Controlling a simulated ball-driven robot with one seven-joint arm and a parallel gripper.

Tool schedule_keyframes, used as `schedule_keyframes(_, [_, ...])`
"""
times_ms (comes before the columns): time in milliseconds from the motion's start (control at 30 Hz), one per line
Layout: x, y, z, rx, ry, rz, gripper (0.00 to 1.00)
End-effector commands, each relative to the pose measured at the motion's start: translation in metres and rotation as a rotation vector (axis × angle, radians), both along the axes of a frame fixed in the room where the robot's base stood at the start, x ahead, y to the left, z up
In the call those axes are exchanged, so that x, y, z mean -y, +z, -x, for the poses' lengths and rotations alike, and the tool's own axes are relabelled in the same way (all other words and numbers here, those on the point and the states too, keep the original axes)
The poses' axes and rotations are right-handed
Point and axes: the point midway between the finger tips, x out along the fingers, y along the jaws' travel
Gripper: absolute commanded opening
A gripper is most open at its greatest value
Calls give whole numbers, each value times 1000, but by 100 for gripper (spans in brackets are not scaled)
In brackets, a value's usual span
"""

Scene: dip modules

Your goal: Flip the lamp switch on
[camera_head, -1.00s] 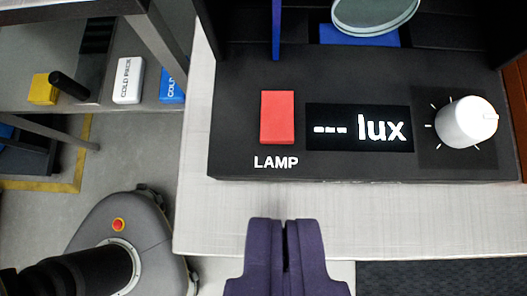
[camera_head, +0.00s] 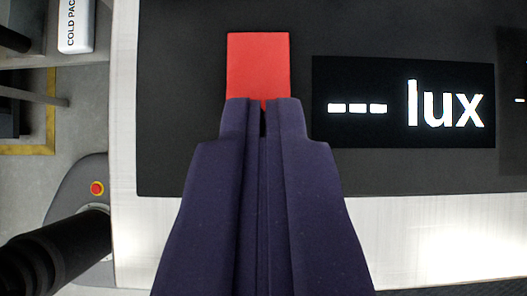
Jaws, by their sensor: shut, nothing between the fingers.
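The red lamp switch (camera_head: 258,64) sits on the black front panel (camera_head: 190,130) at the top centre of the view. My gripper (camera_head: 263,103) is shut, with nothing between its dark purple fingers. Its fingertips overlap the lower edge of the switch in the picture and hide that part and the LAMP label. I cannot tell whether they touch the switch. The display (camera_head: 404,102) to the right of the switch reads "--- lux".
A pale table surface (camera_head: 440,240) shows below the panel. The knob is almost wholly out of view at right.

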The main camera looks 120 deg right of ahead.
Motion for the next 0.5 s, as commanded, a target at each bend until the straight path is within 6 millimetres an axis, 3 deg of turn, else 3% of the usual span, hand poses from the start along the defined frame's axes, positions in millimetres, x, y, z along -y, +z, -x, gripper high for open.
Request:
schedule_keyframes(267, [0,0,0,0,0,0,0])
schedule_keyframes(500, [4,-13,2,0,0,0,0])
